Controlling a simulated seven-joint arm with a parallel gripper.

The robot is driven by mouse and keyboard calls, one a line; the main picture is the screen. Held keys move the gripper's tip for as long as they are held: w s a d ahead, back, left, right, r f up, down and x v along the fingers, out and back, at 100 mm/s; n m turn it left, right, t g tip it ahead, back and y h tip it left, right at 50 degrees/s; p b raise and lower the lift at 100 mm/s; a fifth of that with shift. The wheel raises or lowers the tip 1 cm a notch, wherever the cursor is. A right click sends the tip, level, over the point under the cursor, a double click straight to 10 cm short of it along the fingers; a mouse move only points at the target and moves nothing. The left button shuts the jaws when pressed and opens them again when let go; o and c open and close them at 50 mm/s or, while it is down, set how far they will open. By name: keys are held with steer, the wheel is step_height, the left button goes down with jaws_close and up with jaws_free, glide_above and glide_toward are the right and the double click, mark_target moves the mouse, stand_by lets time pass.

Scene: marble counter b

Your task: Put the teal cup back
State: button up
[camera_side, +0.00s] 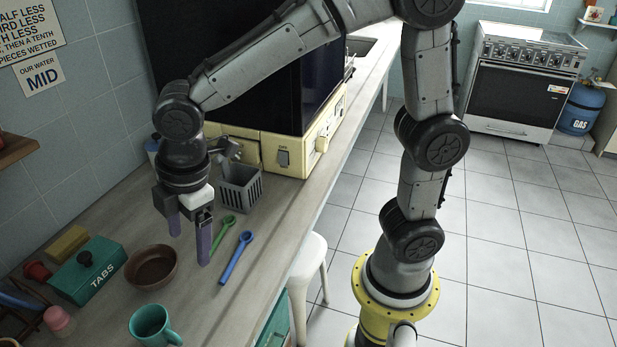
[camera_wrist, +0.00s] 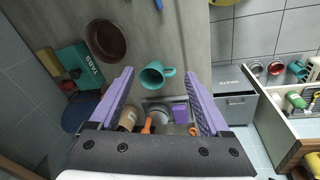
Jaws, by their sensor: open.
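The teal cup (camera_side: 149,325) stands upright on the counter at the bottom of the side view, its handle to the right. In the wrist view the teal cup (camera_wrist: 151,77) shows between the finger lines, with its handle to the right. My gripper (camera_side: 189,242) points down over the counter, beyond the brown bowl and apart from the cup. Its purple fingers (camera_wrist: 159,74) are spread wide, with nothing held between them. Where the cup belongs is not clear from these views.
A brown bowl (camera_side: 152,268) and a green TABS box (camera_side: 89,270) lie near the cup. The wrist view shows a WASTE-labelled unit (camera_wrist: 235,106) and open storage with cups at right.

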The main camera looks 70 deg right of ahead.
steer(key=s+d+r+m+t, duration=0.1)
steer(key=s+d+r+m, duration=0.1)
steer(key=s+d+m, duration=0.5)
steer(key=s+d+r+m+t, duration=0.2)
steer(key=s+d+m, duration=0.5)
steer(key=s+d, duration=0.2)
steer(key=shift+d+r+h, duration=0.15)
steer(key=shift+r+h, duration=0.15)
steer(key=shift+r, duration=0.05)
